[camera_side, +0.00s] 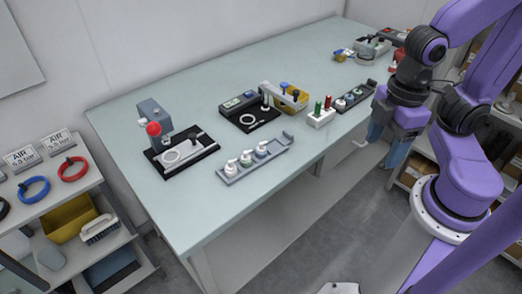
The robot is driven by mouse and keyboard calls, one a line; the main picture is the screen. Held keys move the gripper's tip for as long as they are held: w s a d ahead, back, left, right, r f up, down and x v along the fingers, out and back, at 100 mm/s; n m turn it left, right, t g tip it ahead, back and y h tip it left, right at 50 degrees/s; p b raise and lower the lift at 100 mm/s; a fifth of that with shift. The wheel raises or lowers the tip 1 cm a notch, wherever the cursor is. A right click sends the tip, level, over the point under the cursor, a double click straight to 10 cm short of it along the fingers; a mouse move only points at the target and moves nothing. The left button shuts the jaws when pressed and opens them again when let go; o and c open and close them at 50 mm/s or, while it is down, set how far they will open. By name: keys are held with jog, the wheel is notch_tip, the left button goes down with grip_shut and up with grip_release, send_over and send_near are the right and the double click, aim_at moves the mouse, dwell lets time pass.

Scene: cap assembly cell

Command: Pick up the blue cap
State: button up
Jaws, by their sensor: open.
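No blue cap can be picked out with certainty at this size. A small blue round piece (284,85) shows at the yellow box (295,103) near the middle of the table. A grey rack (368,86) to its right holds a few small round pieces, one of them bluish (341,103). My gripper (362,144) is open, beyond the table's front right edge and apart from these pieces. Its fingers are small and partly hidden, and I see nothing held between them.
A press with a red knob (153,129) stands at left. A white block (321,119) with green and red pegs stands near the rack.

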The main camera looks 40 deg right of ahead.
send_over(262, 143)
notch_tip(262, 143, down, 16)
jog(key=shift+f, duration=0.25)
jog(key=c, duration=0.8)
dwell(0.5)
